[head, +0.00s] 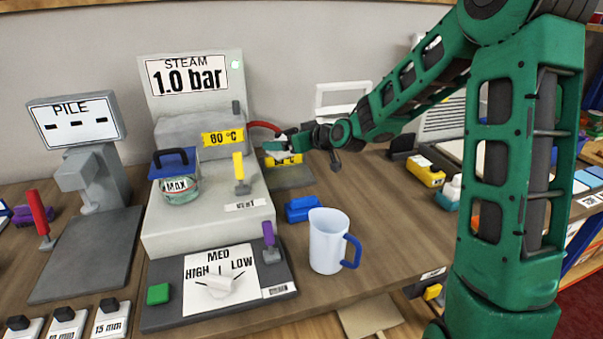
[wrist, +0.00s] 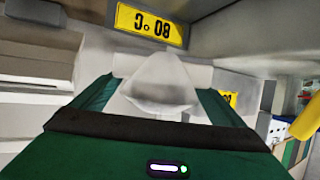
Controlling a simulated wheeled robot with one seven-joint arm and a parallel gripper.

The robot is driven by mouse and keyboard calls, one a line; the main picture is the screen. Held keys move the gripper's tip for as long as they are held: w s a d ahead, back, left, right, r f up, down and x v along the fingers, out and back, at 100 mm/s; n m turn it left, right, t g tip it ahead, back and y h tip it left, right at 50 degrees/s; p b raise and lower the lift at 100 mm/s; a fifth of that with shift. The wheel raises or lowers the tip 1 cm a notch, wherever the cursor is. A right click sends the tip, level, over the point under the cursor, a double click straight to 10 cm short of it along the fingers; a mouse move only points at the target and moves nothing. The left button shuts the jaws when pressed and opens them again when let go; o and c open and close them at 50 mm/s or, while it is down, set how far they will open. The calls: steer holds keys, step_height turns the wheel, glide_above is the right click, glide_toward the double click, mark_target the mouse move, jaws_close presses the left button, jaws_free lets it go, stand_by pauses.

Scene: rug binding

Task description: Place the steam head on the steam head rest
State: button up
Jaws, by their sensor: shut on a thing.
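My gripper (head: 284,145) is at the right side of the steam unit, shut on a pale steam head. The steam head (wrist: 163,85) shows in the wrist view as a whitish, tapered piece between the green fingers; in the head view it is mostly hidden by the gripper. A red hose (head: 263,126) arches beside the gripper. Below the gripper is a grey block (head: 292,178) with a partly hidden yellow label (head: 283,160); it may be the steam head rest, but I cannot tell. Contact between the steam head and the block cannot be made out.
A blue block (head: 302,208) and white jug (head: 327,240) stand in front. Bare wood lies right of the jug. A yellow box (head: 425,172) is farther right.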

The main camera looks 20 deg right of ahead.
step_height(320, 180, down, 9)
steer(key=shift+w+f, duration=0.1)
steer(key=shift+w, duration=0.05)
steer(key=o, duration=1.2)
steer(key=shift+c, duration=0.2)
steer(key=shift+d, duration=0.1)
steer(key=v, duration=1.2)
